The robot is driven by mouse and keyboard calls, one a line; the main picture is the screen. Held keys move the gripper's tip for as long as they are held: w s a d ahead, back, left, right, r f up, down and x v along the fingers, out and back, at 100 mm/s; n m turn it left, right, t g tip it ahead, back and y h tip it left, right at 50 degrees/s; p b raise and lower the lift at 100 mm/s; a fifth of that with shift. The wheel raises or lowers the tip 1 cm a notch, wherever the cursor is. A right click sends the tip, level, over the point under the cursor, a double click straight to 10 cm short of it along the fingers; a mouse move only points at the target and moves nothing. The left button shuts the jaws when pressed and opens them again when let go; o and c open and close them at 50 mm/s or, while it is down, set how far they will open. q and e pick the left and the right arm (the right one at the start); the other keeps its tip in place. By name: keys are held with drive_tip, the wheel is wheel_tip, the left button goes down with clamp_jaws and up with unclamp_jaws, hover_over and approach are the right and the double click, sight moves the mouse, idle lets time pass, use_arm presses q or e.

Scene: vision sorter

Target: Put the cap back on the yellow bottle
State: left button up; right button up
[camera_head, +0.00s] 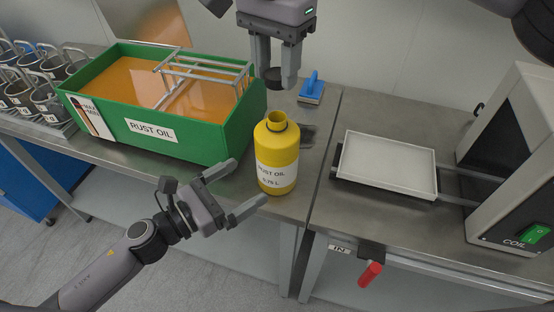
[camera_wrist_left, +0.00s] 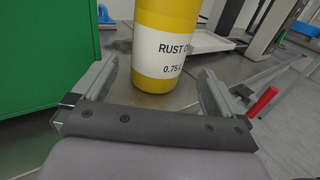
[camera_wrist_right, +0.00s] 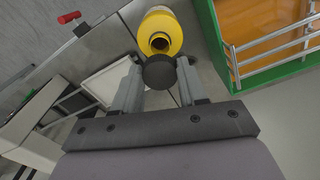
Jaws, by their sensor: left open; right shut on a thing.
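The yellow bottle (camera_head: 277,160) stands upright on the metal table with its neck open; its label reads RUST OIL 0.75 L. In the left wrist view the bottle (camera_wrist_left: 166,40) stands ahead of and between the open fingers. My left gripper (camera_head: 241,188) is open in front of the bottle, low and apart from it. My right gripper (camera_head: 274,80) is shut on the dark cap (camera_head: 273,77), held above and slightly behind the bottle. In the right wrist view the cap (camera_wrist_right: 159,73) is between the fingertips, with the bottle's open neck (camera_wrist_right: 160,42) beyond it.
A green tank (camera_head: 190,147) of orange liquid with a wire rack stands left of the bottle. A blue-handled brush (camera_head: 312,90) lies behind. A white tray (camera_head: 388,165) sits right, before a grey machine (camera_head: 512,160). A red handle (camera_head: 370,274) sticks out at the front edge.

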use_arm(q)
drive_tip(key=x, duration=0.9)
drive_tip(key=shift+w+d, duration=0.1)
drive_tip(key=c, duration=1.1)
drive_tip(key=shift+c, duration=0.2)
use_arm(e)
hover_over(276, 117)
drive_tip(key=shift+f, duration=2.55)
drive_tip(key=shift+f, duration=0.85)
drive_tip(key=shift+f, duration=0.6)
